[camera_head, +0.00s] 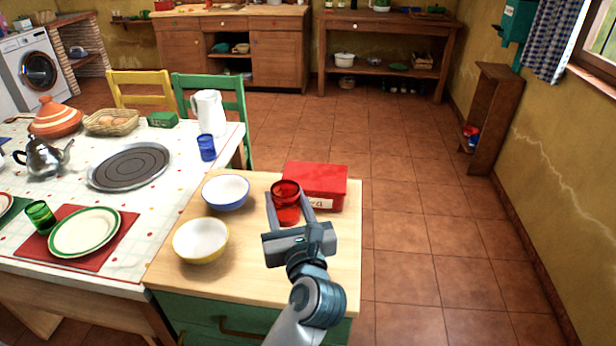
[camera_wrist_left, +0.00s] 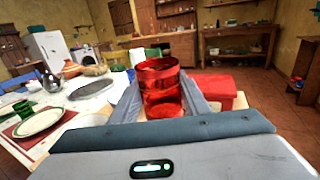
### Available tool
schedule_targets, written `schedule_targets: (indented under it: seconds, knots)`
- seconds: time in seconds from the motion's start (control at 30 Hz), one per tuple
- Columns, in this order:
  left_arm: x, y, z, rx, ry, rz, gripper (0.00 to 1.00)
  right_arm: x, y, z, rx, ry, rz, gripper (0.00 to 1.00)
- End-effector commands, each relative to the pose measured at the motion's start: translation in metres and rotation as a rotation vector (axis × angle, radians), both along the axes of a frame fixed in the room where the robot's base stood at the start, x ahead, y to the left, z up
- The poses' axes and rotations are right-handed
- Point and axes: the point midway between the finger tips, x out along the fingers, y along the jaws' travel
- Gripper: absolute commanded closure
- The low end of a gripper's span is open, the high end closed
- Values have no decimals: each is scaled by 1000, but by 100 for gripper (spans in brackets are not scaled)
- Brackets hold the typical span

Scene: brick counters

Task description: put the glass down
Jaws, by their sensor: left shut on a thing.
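A red see-through glass (camera_head: 286,193) is held upright between the two fingers of my left gripper (camera_head: 288,205), over the wooden counter top (camera_head: 338,260). In the left wrist view the glass (camera_wrist_left: 160,88) stands between the fingers of my left gripper (camera_wrist_left: 162,105). A red patch shows just below the glass in the head view; I cannot tell whether the base touches the counter. The red box (camera_head: 318,182) is just behind and to the right of the glass. My right gripper does not show.
A blue-rimmed bowl (camera_head: 226,192) and a yellow bowl (camera_head: 201,240) stand left of the gripper on the counter. The laid table (camera_head: 135,279) adjoins on the left, with a blue glass (camera_head: 206,148) and white pitcher (camera_head: 209,112). The counter's front right is clear.

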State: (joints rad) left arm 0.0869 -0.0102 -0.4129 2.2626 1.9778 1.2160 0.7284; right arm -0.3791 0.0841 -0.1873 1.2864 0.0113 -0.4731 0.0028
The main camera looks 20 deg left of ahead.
Motion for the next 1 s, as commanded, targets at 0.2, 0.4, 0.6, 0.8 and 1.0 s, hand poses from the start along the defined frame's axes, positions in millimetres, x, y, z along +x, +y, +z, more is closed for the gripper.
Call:
schedule_targets:
  seconds: [0.2, 0.4, 0.6, 0.8, 1.0]
  knots:
    - [-1, 0, -1, 1, 0, -6, 87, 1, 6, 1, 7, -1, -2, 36]
    - [-11, 1, -10, 4, 3, -73, 87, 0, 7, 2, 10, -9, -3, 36]
    - [-35, -6, -27, 6, 5, -225, 87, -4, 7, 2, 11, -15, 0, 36]
    - [-67, -22, -45, 4, 6, -412, 87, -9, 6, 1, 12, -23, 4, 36]
    - [-97, -38, -56, 3, 5, -564, 87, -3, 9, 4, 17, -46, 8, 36]
